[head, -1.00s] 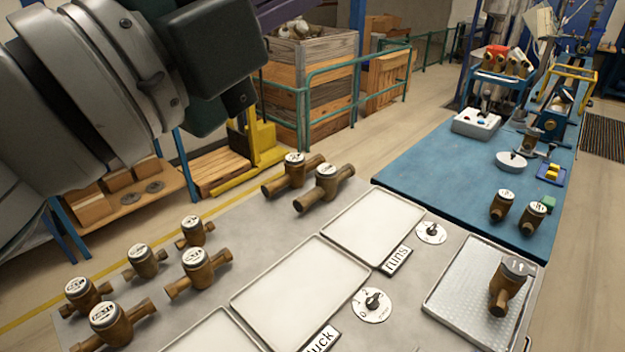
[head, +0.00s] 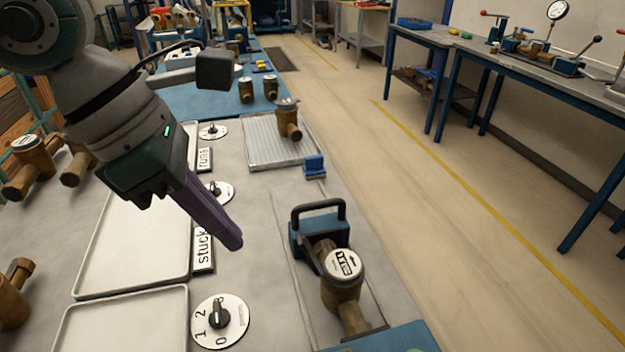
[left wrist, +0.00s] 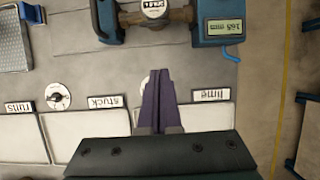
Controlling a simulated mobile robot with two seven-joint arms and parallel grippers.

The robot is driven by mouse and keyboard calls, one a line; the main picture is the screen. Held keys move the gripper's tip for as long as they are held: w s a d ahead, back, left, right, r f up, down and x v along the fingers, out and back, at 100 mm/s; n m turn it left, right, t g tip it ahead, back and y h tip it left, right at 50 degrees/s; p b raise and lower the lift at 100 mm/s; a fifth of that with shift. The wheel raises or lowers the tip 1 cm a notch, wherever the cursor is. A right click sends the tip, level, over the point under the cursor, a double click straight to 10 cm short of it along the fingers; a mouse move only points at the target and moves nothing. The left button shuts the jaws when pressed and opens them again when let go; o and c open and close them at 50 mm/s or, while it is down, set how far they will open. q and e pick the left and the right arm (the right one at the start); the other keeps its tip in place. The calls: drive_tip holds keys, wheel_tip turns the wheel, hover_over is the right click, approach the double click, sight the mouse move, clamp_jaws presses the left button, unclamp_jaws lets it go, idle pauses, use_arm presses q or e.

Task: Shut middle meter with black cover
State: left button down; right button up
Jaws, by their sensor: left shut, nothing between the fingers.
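My left gripper (head: 234,240) comes in from the left, its purple fingers shut and empty above the bench beside the stuck label. The shut fingers also show in the left wrist view (left wrist: 156,80). A brass meter with a white dial face (head: 342,266) sits right of the fingers, apart from them, in a blue clamp with a black handle (head: 318,212). The left wrist view shows this meter (left wrist: 154,9) at the top, partly cut off. Another brass meter (head: 288,120) stands on a grey ribbed tray. I cannot tell which meter is the middle one; no black cover is clearly visible.
White trays (head: 118,292) lie left, with labels and rotary knobs (head: 219,318) beside them. More brass meters (head: 35,158) stand at the left edge. A small blue block (head: 314,167) is near the ribbed tray (head: 248,142). The floor on the right is clear.

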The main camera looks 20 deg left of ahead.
sight(305, 243)
use_arm(q)
drive_tip(key=w+d+f+b, duration=0.1)
drive_tip(key=d, duration=0.1)
drive_tip(key=w+d+f+b, duration=0.3)
drive_tip(key=d, duration=0.1)
drive_tip(key=shift+w+d+f, duration=0.25)
drive_tip(key=shift+w+f, duration=0.05)
drive_tip(key=shift+w, duration=0.1)
drive_tip(key=shift+w+d+f+b, duration=0.1)
drive_tip(key=shift+d+f+b, duration=0.1)
drive_tip(key=shift+b, duration=0.4)
drive_tip(key=shift+w+d+b, duration=0.45)
drive_tip(key=shift+d+b, duration=0.2)
drive_tip(key=shift+b, duration=0.1)
idle(0.3)
drive_tip(key=shift+r, duration=0.1)
wheel_tip(305, 243, up, 7)
drive_tip(key=p, duration=0.4)
drive_tip(key=shift+p, duration=0.4)
